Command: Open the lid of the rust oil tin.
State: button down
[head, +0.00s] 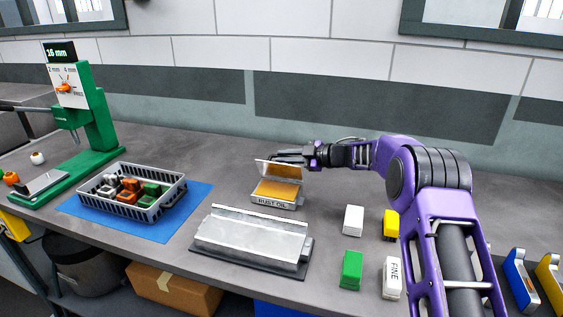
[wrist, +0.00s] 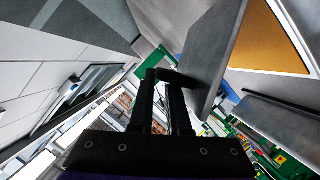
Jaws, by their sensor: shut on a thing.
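The rust oil tin (head: 272,202) stands on the bench, a small grey box with its name on the front and an orange surface inside. Its lid (head: 259,170) is raised at the back, standing steeply up, and shows orange on its inner face. My gripper (head: 274,156) reaches in from the right and is shut on the lid's upper edge. In the wrist view my gripper's fingers (wrist: 166,78) meet the edge of the grey lid (wrist: 208,55), with the orange of the tin (wrist: 265,40) beyond it. The exact contact is partly hidden.
A basket (head: 148,208) of coloured parts sits on a blue mat (head: 185,225) at left, beside a green gauge stand (head: 95,125). White, green and yellow blocks (head: 353,219) stand right.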

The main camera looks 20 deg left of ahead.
jog(key=w, duration=0.1)
jog(key=w+m+g, duration=0.1)
jog(key=w+f+m, duration=0.1)
jog(key=shift+w+d+h, duration=0.2)
jog(key=shift+d+h, duration=0.05)
jog(key=shift+h, duration=0.05)
jog(key=shift+w+d+f, duration=0.1)
jog(key=shift+w+f, duration=0.05)
jog(key=shift+w, duration=0.05)
dwell(0.4)
jog(key=c, duration=1.2)
grip_release()
jog(key=r+v, duration=0.1)
jog(key=v, duration=1.6)
jog(key=shift+w+r, duration=0.1)
jog(key=shift+r, duration=0.1)
